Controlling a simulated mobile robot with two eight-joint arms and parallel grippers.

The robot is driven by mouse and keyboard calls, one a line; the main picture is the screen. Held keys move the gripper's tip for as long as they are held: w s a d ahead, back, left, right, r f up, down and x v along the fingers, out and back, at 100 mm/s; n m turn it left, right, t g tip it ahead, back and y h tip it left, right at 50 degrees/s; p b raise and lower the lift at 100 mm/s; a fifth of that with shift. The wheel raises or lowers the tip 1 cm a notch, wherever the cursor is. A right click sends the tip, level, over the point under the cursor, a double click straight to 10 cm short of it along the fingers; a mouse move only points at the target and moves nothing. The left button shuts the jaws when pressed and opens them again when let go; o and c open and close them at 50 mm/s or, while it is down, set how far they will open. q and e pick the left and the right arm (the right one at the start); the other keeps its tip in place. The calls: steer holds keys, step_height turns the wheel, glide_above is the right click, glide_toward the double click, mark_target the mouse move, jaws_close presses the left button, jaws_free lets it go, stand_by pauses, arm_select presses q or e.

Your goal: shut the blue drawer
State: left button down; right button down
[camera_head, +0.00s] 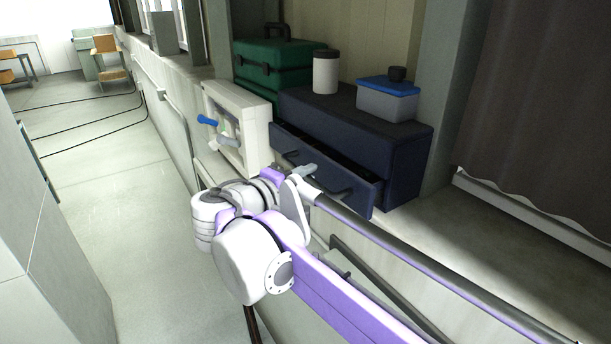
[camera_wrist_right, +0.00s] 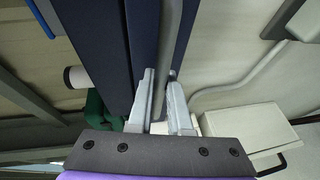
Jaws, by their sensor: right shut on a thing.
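The blue drawer (camera_head: 361,196) is pulled part way out of the dark blue cabinet (camera_head: 408,165), and a dark gap shows behind its front. Its front carries a dark bar handle (camera_head: 341,192). My right gripper (camera_head: 306,170) is at the middle of the drawer front, shut on the handle. In the right wrist view the gripper's two grey fingers (camera_wrist_right: 163,100) stand either side of the grey bar (camera_wrist_right: 172,40), with blue panels beside it. The fingers hide part of the handle. My left gripper is not in view.
A white jar (camera_head: 325,72) and a blue-lidded box (camera_head: 388,100) stand on the cabinet. A green case (camera_head: 272,66) stands behind it. A dark rail (camera_head: 430,266) runs along the front.

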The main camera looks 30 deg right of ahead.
steer(key=d, duration=0.3)
steer(key=shift+w+d+r+p, duration=0.1)
steer(key=shift+w+d+p, duration=0.05)
steer(key=shift+p, duration=0.2)
steer(key=c, duration=0.8)
jaws_free()
steer(key=shift+c, duration=0.2)
glide_toward(321, 170)
steer(key=shift+b+v, duration=0.4)
steer(key=shift+v, duration=0.4)
